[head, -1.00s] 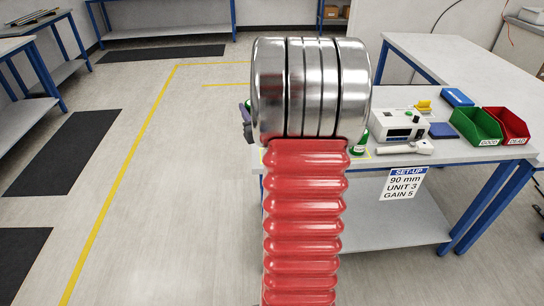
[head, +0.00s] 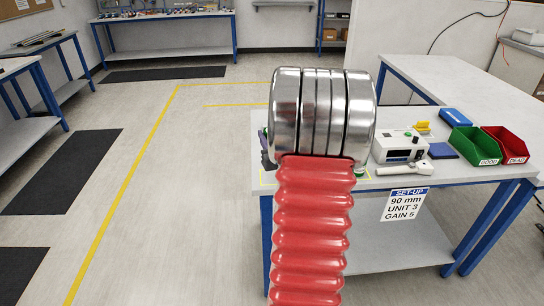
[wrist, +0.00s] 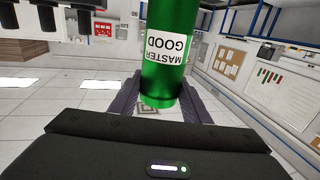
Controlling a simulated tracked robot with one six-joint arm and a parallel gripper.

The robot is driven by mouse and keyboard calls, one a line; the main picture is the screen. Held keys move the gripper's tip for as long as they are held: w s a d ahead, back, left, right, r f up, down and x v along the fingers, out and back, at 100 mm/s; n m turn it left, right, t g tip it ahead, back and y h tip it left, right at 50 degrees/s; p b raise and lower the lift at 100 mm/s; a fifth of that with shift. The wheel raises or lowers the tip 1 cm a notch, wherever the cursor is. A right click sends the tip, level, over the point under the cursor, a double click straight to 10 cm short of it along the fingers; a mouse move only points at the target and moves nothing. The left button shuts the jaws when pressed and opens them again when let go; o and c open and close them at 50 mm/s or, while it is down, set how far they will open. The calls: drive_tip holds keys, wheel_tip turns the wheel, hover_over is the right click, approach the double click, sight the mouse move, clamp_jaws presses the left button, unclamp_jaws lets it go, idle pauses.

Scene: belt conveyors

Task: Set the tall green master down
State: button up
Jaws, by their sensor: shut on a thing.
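The tall green master is a shiny green cylinder (wrist: 168,70) with a white "MASTER GOOD" label, in the wrist view. My gripper (wrist: 164,98) is shut on it, with a dark finger on either side near the end closest to the camera. Its far end runs out of the top of the picture. In the head view my red and metal arm hides most of the gripper and the bench spot behind it. A small green piece (head: 360,171) shows just right of the arm; I cannot tell whether it is the held master.
The white bench (head: 455,172) has a yellow-outlined area partly behind my arm. A gauge unit (head: 398,148), a white handheld probe (head: 417,167), a blue pad (head: 441,150), a green bin (head: 473,146) and a red bin (head: 505,145) stand on it. A set-up sign (head: 405,204) hangs in front.

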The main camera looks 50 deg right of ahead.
drive_tip(key=shift+f, duration=1.05)
drive_tip(key=shift+f, duration=2.1)
drive_tip(key=o, duration=1.5)
drive_tip(key=shift+f, duration=0.1)
